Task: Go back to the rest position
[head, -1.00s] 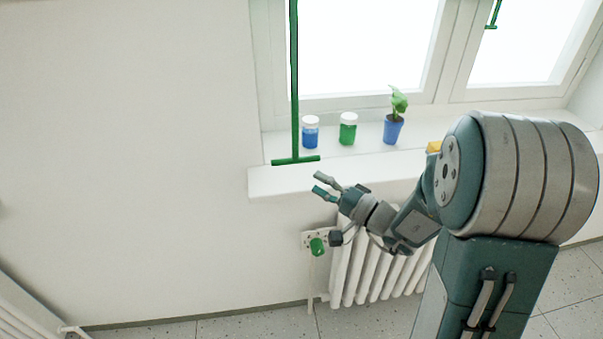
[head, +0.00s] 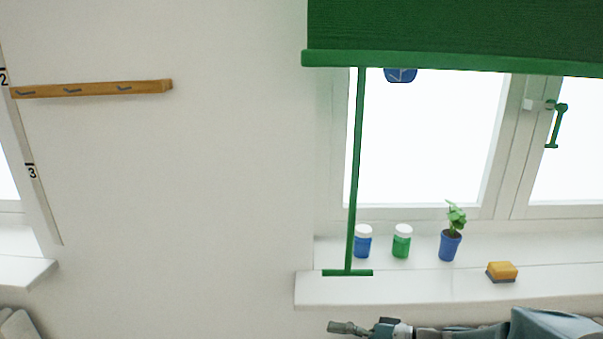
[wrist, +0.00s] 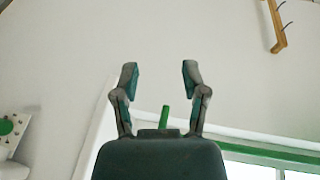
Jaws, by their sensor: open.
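My gripper (head: 350,328) is at the bottom of the head view, below the white window sill (head: 400,287). In the wrist view my gripper (wrist: 159,78) has its two fingers spread apart with nothing between the tips. A green bar end (wrist: 164,117) shows behind the base of the fingers. In the head view my arm lies low along the bottom edge and is partly cut off.
On the sill stand a blue jar (head: 363,243), a green jar (head: 402,243), a potted plant (head: 450,246) and a sponge (head: 501,271). A green T-shaped rod (head: 353,200) hangs before the window under a green blind (head: 450,35). A hook rail (head: 92,89) is on the wall.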

